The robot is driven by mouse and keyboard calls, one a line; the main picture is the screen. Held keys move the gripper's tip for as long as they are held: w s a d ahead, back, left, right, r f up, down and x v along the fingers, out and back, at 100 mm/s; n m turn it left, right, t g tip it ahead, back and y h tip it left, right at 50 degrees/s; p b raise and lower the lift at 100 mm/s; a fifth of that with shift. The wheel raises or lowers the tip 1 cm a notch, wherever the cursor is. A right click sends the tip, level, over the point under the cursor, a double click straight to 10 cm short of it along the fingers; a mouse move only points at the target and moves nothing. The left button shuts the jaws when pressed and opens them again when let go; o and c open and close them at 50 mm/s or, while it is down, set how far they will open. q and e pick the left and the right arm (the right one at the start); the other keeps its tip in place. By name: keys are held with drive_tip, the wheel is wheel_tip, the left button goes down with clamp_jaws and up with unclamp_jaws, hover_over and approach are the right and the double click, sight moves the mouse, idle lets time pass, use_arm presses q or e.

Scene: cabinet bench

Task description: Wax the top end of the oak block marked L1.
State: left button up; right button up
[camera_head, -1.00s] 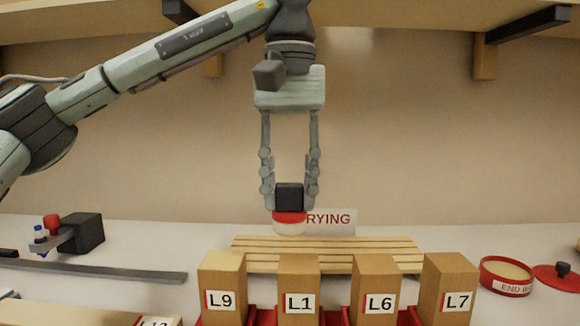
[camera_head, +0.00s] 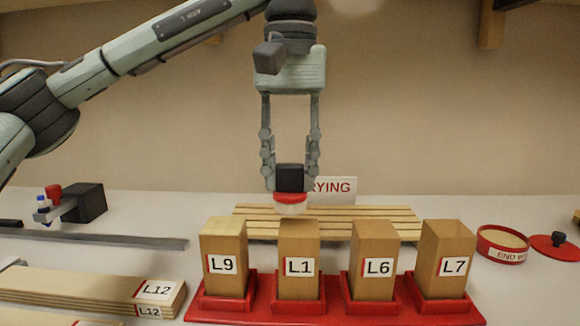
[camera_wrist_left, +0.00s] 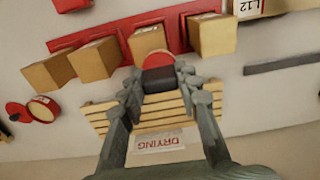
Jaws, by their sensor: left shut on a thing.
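The oak block marked L1 (camera_head: 299,265) stands upright in a red rack (camera_head: 253,306), second from left. My left gripper (camera_head: 291,180) points down, shut on an applicator (camera_head: 290,178) with a black grip, red band and pale pad (camera_head: 290,210). The pad hangs at the back edge of L1's top in the head view; I cannot tell whether they touch. The applicator's black grip (camera_wrist_left: 158,78) also shows between my fingers in the left wrist view, close to L1 (camera_wrist_left: 148,40). An open round red tin of end wax (camera_head: 502,243) stands at the right. My right gripper is not in view.
Blocks L9 (camera_head: 222,265), L6 (camera_head: 377,268) and L7 (camera_head: 447,262) share the rack; L9's top looks paler. A slatted drying rack (camera_head: 390,222) with a sign (camera_head: 340,188) lies behind. Boards (camera_head: 80,287) lie left. A red lid (camera_head: 553,247) lies beside the tin.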

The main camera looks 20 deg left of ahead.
use_arm(q)
drive_tip(key=shift+f+b, duration=0.55)
drive_tip(key=shift+f, duration=0.45)
drive_tip(key=shift+s, duration=0.15)
